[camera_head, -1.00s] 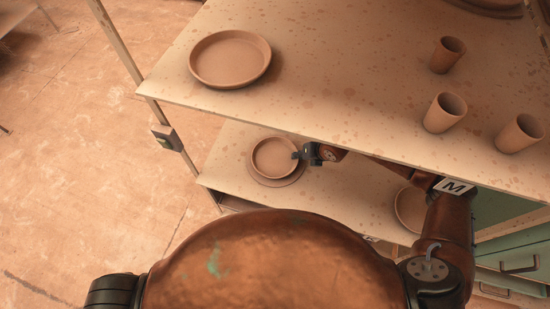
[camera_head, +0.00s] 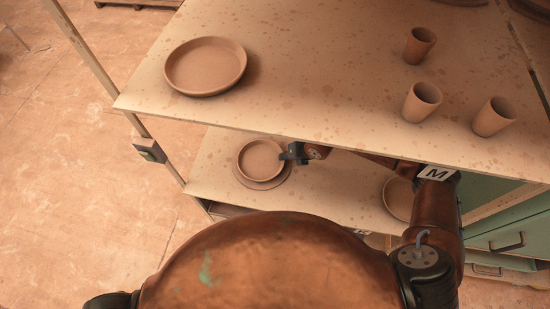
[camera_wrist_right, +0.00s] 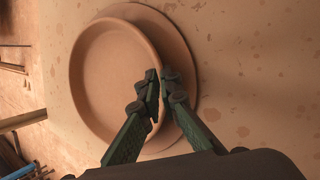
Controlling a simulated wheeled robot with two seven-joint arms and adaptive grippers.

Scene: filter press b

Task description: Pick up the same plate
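A small round clay plate (camera_head: 260,158) lies over a slightly larger clay plate (camera_head: 262,186) on the lower shelf. Both also show in the right wrist view, the upper plate (camera_wrist_right: 108,75) set off to the left of the lower plate (camera_wrist_right: 186,62). My right gripper (camera_head: 284,155) is at the upper plate's right rim. In the right wrist view its fingers (camera_wrist_right: 162,88) are close together, one inside the rim and one outside, shut on it. I cannot tell whether the upper plate is clear of the lower one. My left gripper is out of view.
The upper shelf (camera_head: 330,85) overhangs my right arm and carries a large plate (camera_head: 205,66) and several cups, one near the middle (camera_head: 422,102). Another plate (camera_head: 398,198) lies on the lower shelf to the right. A shelf post stands at left (camera_head: 95,60).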

